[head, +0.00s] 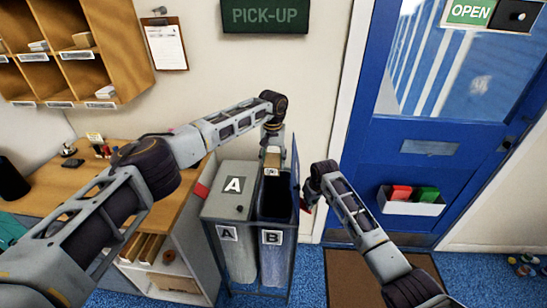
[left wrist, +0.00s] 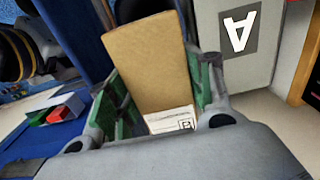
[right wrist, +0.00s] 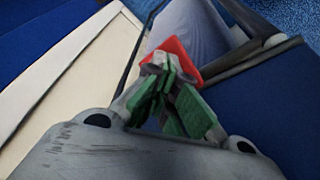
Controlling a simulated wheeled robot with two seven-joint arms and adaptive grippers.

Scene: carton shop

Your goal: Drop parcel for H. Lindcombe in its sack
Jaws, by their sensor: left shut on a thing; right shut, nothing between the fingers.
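My left gripper (head: 271,150) is shut on a small brown parcel (head: 272,160). It holds the parcel over the open mouth of the B sack (head: 272,256). In the left wrist view the parcel (left wrist: 150,60) sits between the green finger pads, with a white label (left wrist: 170,121) at its near end; the name is too small to read. The B lid (head: 295,175) stands raised at the sack's right. My right gripper (head: 309,195) is shut and empty beside that lid. A red tab (right wrist: 172,48) shows just past its fingertips in the right wrist view.
The A sack (head: 238,255) stands left of B under a closed grey lid (head: 228,203). A wooden counter (head: 60,190) is on the left. A blue door (head: 440,160) with a tray of red and green boxes (head: 412,204) is on the right.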

